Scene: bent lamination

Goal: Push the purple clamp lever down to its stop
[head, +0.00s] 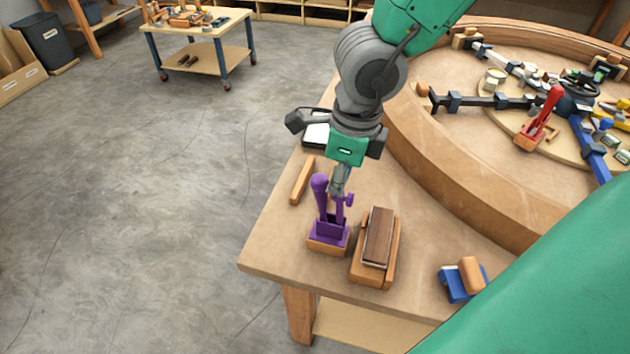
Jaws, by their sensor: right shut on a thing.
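The purple clamp (328,235) stands on a wooden block near the front left corner of the workbench. Its purple lever (320,197) is up, close to upright, with a rounded end at the top. My right gripper (338,190) reaches down from above, just beside the lever's upper part. It is shut on a part of the purple clamp; its fingertips partly overlap the clamp, so which part they grip is hard to tell. My left gripper is not in view.
Beside the clamp lies a wooden block with a dark strip (379,238). A blue clamp-like piece (460,283) and a wooden stick (302,181) are nearby. A large curved wooden form (440,180) with a red lever (541,115) fills the right. The front bench edge is clear.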

